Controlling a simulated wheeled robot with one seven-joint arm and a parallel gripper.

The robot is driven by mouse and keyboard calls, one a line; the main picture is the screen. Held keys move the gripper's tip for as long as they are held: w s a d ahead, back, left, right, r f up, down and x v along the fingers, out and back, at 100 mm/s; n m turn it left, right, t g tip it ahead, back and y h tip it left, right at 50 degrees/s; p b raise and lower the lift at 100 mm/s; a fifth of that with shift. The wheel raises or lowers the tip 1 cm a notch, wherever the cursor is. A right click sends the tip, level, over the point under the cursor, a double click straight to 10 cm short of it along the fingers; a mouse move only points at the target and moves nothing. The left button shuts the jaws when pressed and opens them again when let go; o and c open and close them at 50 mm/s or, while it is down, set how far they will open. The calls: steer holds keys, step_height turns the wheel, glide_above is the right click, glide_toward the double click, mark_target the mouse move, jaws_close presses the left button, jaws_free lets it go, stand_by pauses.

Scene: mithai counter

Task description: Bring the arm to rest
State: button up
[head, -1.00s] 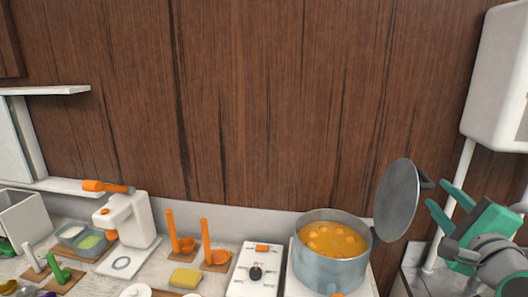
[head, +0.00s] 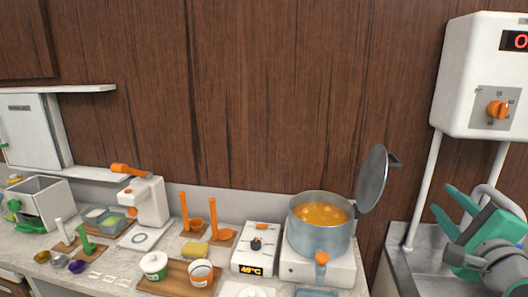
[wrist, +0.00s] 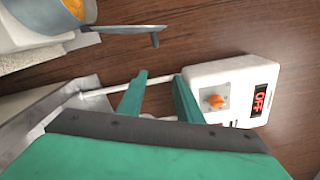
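My gripper (head: 458,205) is at the right of the head view, over the grey sink area and right of the pot. In the wrist view its two green fingers (wrist: 160,97) stand apart with nothing between them. The fingers point toward the wooden wall and the white wall unit (head: 478,75). That unit also shows in the wrist view (wrist: 238,75), with an orange knob and a red display reading OFF.
A steel pot (head: 319,232) with orange contents stands on a white stove (head: 300,268), its grey lid (head: 373,180) raised at its right. Ladles, tubs (head: 153,265), a sponge (head: 195,250) and a white machine (head: 150,205) fill the counter to the left.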

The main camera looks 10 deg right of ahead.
steer(key=w+a+f+n+g+h, duration=0.1)
steer(key=w+a+f+n, duration=0.15)
steer(key=f, duration=0.85)
steer(key=w+a+f+n+g+h, duration=0.1)
steer(key=a+f+n, duration=0.15)
steer(key=f, duration=0.75)
steer(key=s+a+f+n+y, duration=0.1)
steer(key=s+a+f+n, duration=0.25)
steer(key=a+f, duration=0.4)
steer(key=s+a+f+n, duration=0.3)
steer(key=a+f+n, duration=0.15)
steer(key=f, duration=0.55)
steer(key=s+a+f+n+y, duration=0.1)
steer(key=s+a+f+n, duration=0.25)
steer(key=s+a, duration=0.3)
steer(key=s+a+f+n+y, duration=0.1)
steer(key=s+a+f+n, duration=0.2)
steer(key=s+a+f, duration=0.3)
steer(key=s+a+r+n+y, duration=0.2)
steer(key=s+a+n+y, duration=0.2)
steer(key=s+a, duration=0.9)
steer(key=s+n, duration=0.1)
steer(key=s, duration=0.3)
steer(key=shift+s+a+n, duration=0.2)
steer(key=shift+a+n, duration=0.05)
steer(key=shift+n, duration=0.1)
steer(key=shift+w+r, duration=0.1)
